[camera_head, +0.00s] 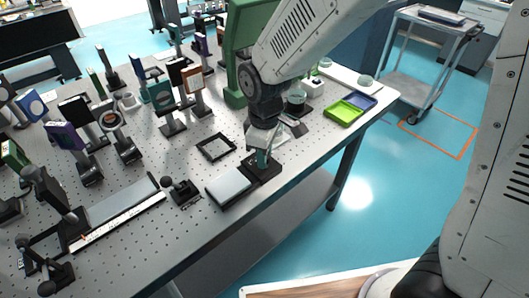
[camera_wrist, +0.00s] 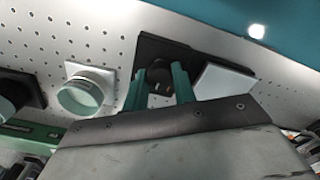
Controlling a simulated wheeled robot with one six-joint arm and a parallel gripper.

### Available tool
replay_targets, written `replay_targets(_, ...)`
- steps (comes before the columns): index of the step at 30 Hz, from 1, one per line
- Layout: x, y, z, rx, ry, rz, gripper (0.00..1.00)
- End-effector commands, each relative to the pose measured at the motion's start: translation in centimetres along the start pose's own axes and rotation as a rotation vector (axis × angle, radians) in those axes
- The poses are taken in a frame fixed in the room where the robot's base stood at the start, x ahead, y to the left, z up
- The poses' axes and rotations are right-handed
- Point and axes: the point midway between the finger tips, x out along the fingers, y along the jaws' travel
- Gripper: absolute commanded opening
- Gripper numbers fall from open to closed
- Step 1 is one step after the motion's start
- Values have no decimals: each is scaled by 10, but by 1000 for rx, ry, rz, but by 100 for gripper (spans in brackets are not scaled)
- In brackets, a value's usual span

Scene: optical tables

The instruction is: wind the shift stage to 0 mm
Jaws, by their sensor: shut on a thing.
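My gripper (camera_head: 263,158) points down at a black base plate (camera_head: 258,174) near the front edge of the table. In the wrist view, its two teal fingers (camera_wrist: 161,88) are shut on a dark knob (camera_wrist: 160,87) standing on this black plate. A pale grey flat block (camera_head: 228,187) lies right beside the plate; it also shows in the wrist view (camera_wrist: 222,80). I cannot tell for certain which device is the shift stage. A long grey rail (camera_head: 122,201) with a white scale strip (camera_head: 112,222) lies farther left; its reading is too small to make out.
A small black knobbed post (camera_head: 181,190) stands between rail and block. A black square frame (camera_head: 216,147) lies behind the block. Several upright optics mounts crowd the left and back. A green tray (camera_head: 344,112) and a blue tray (camera_head: 362,101) are at the right end. A white-rimmed round cup (camera_wrist: 83,94) stands near the knob.

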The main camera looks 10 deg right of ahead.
Motion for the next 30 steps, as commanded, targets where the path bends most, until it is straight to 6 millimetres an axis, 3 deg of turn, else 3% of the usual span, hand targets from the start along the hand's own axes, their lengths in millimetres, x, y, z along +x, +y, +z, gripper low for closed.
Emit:
replay_targets(12,-1,0,-1,-5,2,2,4)
replay_targets(13,-1,0,-1,-5,2,2,35)
replay_targets(15,-1,0,0,-5,2,1,49)
replay_targets(24,-3,0,0,-5,1,1,49)
replay_targets(30,-30,1,-1,-5,5,4,49)
